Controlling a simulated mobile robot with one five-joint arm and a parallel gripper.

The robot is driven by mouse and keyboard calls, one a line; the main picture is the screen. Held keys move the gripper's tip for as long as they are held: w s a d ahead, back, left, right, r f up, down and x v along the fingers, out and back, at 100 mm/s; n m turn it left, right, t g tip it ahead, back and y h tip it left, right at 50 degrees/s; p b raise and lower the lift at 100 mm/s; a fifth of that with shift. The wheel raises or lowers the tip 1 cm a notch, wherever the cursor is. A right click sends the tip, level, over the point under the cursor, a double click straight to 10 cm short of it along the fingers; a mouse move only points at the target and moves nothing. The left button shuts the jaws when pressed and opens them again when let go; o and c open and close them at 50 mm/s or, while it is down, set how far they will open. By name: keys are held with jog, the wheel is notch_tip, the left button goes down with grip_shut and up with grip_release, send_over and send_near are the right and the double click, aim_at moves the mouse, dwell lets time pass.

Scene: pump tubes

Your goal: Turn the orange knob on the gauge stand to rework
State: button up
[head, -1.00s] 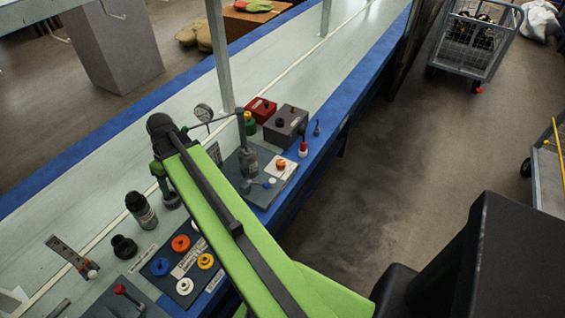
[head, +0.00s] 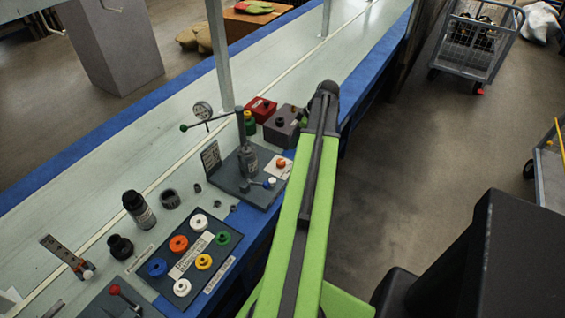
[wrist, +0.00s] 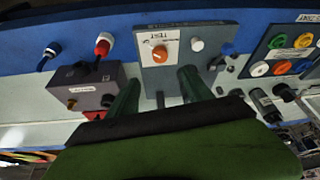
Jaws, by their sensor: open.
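The gauge stand has a dark grey base (head: 228,180) on the blue-edged bench, with an upright post and a round gauge (head: 202,110) beside it. Its small orange knob (head: 281,163) sits on a white label plate near the bench edge. My gripper (wrist: 160,92) is open and empty, with two dark green fingers pointing towards the stand. The knob lies beyond the fingertips, apart from them. In the head view my arm hides the gripper.
A grey box (head: 285,125) and a red box (head: 260,107) stand behind the stand. A board with several coloured rings (head: 190,262) lies nearer.

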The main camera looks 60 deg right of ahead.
aim_at(281, 161)
jog(key=b+x, duration=0.4)
jog(key=x, duration=0.1)
jog(key=b+x, duration=1)
jog(key=x, duration=0.1)
jog(key=shift+s+f, duration=0.1)
jog(key=shift+s, duration=0.15)
jog(key=shift+w+f+b, duration=0.25)
jog(key=shift+b, duration=0.05)
jog(key=shift+r, duration=0.1)
grip_shut()
